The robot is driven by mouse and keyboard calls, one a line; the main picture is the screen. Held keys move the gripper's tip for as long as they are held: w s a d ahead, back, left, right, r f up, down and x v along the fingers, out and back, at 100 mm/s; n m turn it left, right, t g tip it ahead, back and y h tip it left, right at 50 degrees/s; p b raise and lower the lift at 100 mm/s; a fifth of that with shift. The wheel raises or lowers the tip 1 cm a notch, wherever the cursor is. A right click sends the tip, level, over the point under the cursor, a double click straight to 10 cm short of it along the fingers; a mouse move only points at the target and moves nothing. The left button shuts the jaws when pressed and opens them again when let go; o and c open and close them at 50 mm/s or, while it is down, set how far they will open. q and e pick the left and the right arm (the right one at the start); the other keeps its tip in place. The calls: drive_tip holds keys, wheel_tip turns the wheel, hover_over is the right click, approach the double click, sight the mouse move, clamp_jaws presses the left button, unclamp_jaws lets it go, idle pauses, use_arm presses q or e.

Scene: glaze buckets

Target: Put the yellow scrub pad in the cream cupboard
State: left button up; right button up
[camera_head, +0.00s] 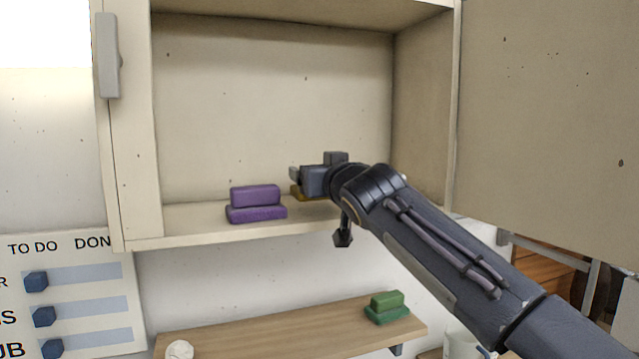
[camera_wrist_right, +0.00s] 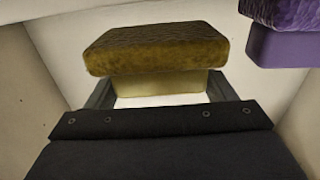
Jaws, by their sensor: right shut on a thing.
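The cream cupboard (camera_head: 185,238) is open, its door (camera_head: 545,110) swung out to the right. My right gripper (camera_head: 298,180) reaches inside, low over the cupboard floor. In the right wrist view my right gripper (camera_wrist_right: 160,100) is shut on the yellow scrub pad (camera_wrist_right: 155,45), with a finger on each side of its paler yellow part. In the head view only a small piece of the yellow scrub pad (camera_head: 297,191) shows below the gripper; the arm hides the rest. I cannot tell whether the pad touches the cupboard floor. My left gripper is not in view.
A purple scrub pad (camera_head: 256,204) sits on the cupboard floor just left of my gripper, and it also shows in the wrist view (camera_wrist_right: 285,45). Below, a wooden shelf (camera_head: 290,325) holds a green pad (camera_head: 387,307) and a white lump (camera_head: 179,349).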

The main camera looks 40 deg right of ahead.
wheel_tip(320, 180, down, 2)
drive_tip(key=shift+s+f, duration=0.15)
drive_tip(key=shift+f+b, duration=0.2)
drive_tip(key=shift+b, duration=0.15)
drive_tip(key=o, duration=1)
drive_tip(key=shift+r, duration=0.2)
